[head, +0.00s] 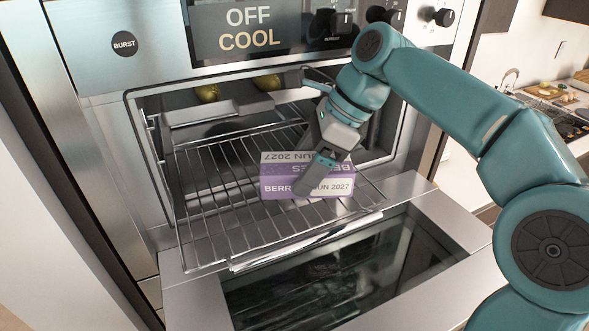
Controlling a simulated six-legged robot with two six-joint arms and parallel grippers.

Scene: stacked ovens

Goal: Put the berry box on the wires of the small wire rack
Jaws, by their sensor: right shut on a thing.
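The berry box (285,187) is a purple and grey carton with printed lettering, "BERRIES" and "JUN 2027". It is at the right part of a wire rack (212,213) that sticks out of the open oven. I cannot tell whether the box touches the wires or is just above them. My right gripper (316,178) comes down from above and is shut on the box, with a finger across its front. The gripper hides part of the box. My left gripper is not in view.
The oven door (440,207) is folded down below the rack. The panel display (250,28) reads "OFF COOL". Yellowish round things (208,93) sit on a higher level inside the oven. Bare wires lie left of the box. A counter (560,100) stands at the far right.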

